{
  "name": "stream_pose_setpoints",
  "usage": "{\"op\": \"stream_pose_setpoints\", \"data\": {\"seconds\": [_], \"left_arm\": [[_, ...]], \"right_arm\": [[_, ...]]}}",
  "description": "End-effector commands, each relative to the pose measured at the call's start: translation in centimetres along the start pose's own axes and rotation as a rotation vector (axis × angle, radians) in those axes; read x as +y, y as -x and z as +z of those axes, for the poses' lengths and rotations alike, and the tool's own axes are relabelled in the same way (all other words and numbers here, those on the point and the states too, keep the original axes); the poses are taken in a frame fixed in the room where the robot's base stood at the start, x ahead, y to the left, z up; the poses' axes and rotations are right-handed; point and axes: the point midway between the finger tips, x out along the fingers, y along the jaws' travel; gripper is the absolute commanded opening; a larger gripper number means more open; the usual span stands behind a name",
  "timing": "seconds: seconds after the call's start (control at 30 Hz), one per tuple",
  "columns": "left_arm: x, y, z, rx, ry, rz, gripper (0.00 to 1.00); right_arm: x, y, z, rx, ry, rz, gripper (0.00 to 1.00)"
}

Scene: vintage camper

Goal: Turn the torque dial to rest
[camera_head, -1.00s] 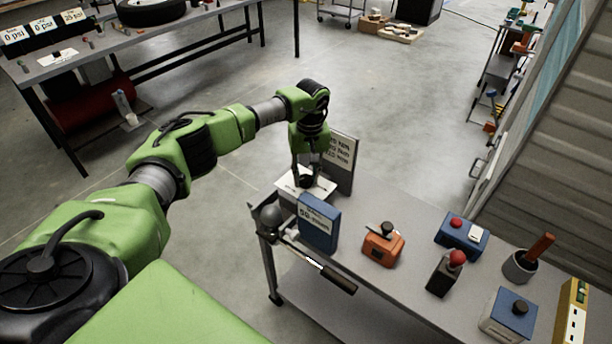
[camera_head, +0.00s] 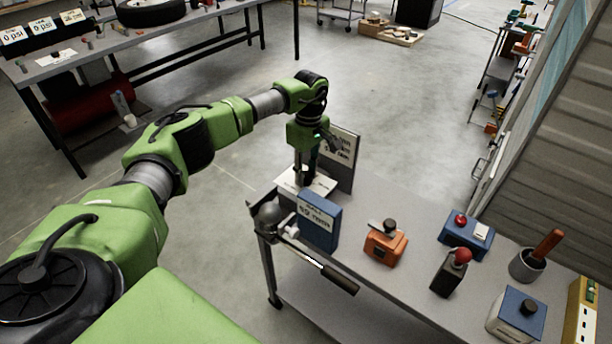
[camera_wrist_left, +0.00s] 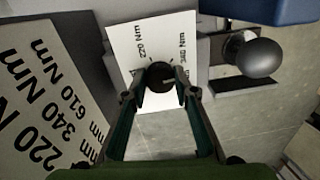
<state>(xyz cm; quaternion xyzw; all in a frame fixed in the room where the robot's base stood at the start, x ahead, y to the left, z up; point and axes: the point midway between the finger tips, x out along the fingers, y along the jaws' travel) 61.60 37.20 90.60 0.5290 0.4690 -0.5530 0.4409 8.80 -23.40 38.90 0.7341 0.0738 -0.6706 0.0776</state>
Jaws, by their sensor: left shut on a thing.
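The torque dial (camera_wrist_left: 161,77) is a small black knob on a white plate (camera_wrist_left: 125,42) marked with Nm values; "220 Nm" and "340 Nm" are readable in the left wrist view. The plate lies at the far left end of the grey bench, and it also shows in the head view (camera_head: 322,186). My left gripper (camera_head: 303,178) points down over the plate. In the left wrist view its fingers (camera_wrist_left: 160,96) are closed around the knob from both sides. The knob's pointer mark is too small to read surely. My right gripper is not in view.
A sign (camera_head: 342,160) listing Nm values stands behind the plate. A blue box (camera_head: 319,222) with a display stands close in front. An orange box (camera_head: 385,246) stands further right.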

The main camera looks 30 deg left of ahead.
Motion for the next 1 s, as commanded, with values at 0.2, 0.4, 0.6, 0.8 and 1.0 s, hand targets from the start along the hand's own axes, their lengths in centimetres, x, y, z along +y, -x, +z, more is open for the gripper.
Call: {"op": "stream_pose_setpoints", "data": {"seconds": [0.2,0.4,0.6,0.8,1.0], "left_arm": [[0.07,-0.01,-0.11,-0.01,0.205,0.002,0.05],[0.08,0.04,-0.14,-0.02,0.395,0.002,0.05],[0.09,0.09,-0.14,-0.03,0.584,0.002,0.05],[0.06,0.13,-0.2,-0.04,0.774,0.002,0.05],[0.04,0.17,-0.26,-0.049,0.964,0.003,0.05]], "right_arm": [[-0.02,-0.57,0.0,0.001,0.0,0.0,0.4],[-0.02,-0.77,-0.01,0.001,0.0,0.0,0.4],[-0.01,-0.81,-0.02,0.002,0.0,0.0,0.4],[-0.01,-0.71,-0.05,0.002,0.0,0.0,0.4],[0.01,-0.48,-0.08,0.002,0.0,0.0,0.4]]}}
